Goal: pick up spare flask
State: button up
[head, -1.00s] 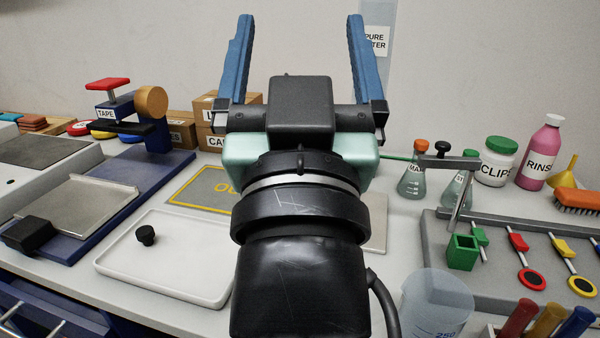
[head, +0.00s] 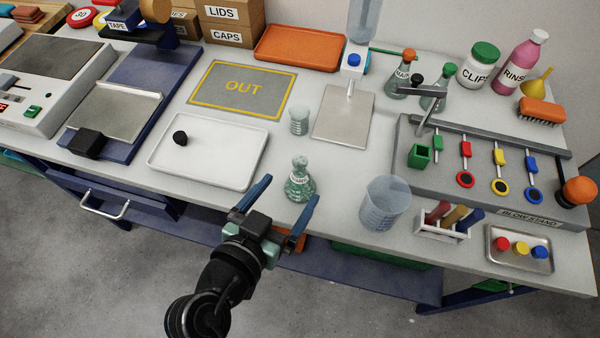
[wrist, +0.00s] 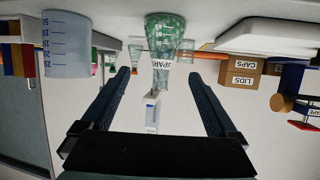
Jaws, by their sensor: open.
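The spare flask (head: 299,183) is a clear conical flask with greenish glass and a white label. It stands upright near the front edge of the bench, between the white tray and the large beaker. In the wrist view the flask (wrist: 162,50) appears upside down, its label reading SPARE, ahead of my fingers. My gripper (head: 291,190) is open and empty at the bench's front edge, its two blue fingers pointing toward the flask. In the wrist view my gripper (wrist: 164,78) has its fingers spread on either side of the flask's line. I see no contact with the flask.
The white tray (head: 215,172) with a black stopper (head: 180,138) lies left of the flask. A large beaker (head: 383,205) stands close on the right. A small beaker (head: 299,121) and a grey plate (head: 343,115) are behind. A blow stand (head: 490,180) fills the right.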

aim_at(298, 189)
jog(key=w+f, duration=0.1)
jog(key=w+d+f, duration=0.1)
jog(key=f, duration=0.1)
jog(key=w+d+f+p, duration=0.1)
jog(key=shift+w+f, duration=0.15)
jog(key=shift+w, duration=0.1)
jog(key=shift+w+r+p+x, duration=0.15)
jog(key=shift+p+x, duration=0.2)
jog(key=shift+x, duration=0.95)
jog(key=shift+w+r+p+x, duration=0.1)
jog(key=shift+r+p+x, duration=0.15)
jog(key=shift+x, duration=1.1)
jog(key=shift+a, duration=0.25)
jog(key=shift+c, duration=0.2)
grip_shut()
